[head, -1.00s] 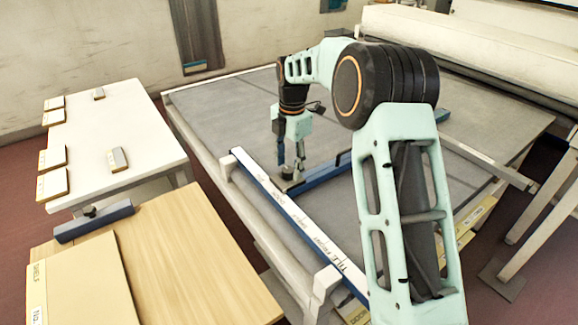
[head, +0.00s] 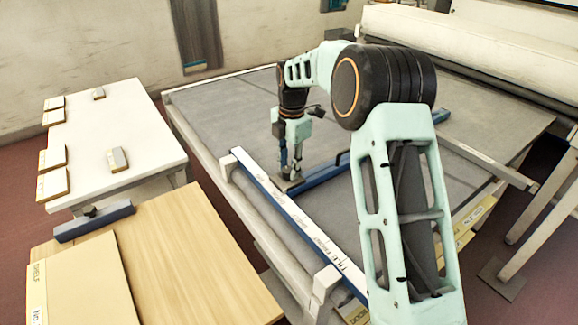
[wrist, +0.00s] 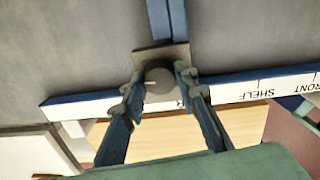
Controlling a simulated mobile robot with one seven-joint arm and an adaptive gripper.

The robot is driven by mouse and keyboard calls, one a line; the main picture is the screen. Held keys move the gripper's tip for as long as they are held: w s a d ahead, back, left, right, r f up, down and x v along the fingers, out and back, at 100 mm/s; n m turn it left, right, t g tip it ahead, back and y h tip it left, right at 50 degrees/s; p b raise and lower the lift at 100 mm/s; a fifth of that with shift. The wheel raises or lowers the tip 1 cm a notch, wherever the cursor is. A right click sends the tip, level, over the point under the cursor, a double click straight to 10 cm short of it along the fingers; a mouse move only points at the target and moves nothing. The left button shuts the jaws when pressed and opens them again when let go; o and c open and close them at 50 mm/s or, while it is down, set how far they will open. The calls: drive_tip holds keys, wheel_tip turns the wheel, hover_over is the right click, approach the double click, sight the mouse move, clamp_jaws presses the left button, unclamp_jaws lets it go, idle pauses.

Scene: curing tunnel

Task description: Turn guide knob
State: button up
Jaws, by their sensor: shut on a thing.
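The guide knob (wrist: 158,80) is a round dark grey knob with a pale mark line, on a grey-brown square plate (wrist: 178,54). The plate sits where a blue guide bar (wrist: 166,18) meets the white-topped lettered rail (wrist: 240,88). My gripper (wrist: 157,83) is shut on the knob, one finger on each side of it in the wrist view. In the head view my gripper (head: 291,174) points down at the rail end of the blue bar (head: 325,175); the knob is largely hidden there by the fingers.
The grey belt table (head: 225,110) is clear around the bar. A white table (head: 110,140) with several small blocks and a wooden table (head: 190,250) stand at the left. A large white roller housing (head: 480,50) is at the back right.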

drive_tip(key=shift+m, duration=0.3)
drive_tip(key=m+p, duration=0.1)
drive_tip(key=m, duration=0.3)
drive_tip(key=shift+m, duration=0.3)
drive_tip(key=m, duration=0.5)
drive_tip(key=shift+s+h+p, duration=0.1)
drive_tip(key=shift+h+p, duration=0.2)
drive_tip(key=m, duration=0.6)
drive_tip(key=shift+a+p, duration=0.1)
drive_tip(key=shift+p, duration=0.2)
drive_tip(key=shift+m+p, duration=0.3)
drive_tip(key=shift+m, duration=2.1)
drive_tip(key=o, duration=1.2)
drive_tip(key=shift+c, duration=0.2)
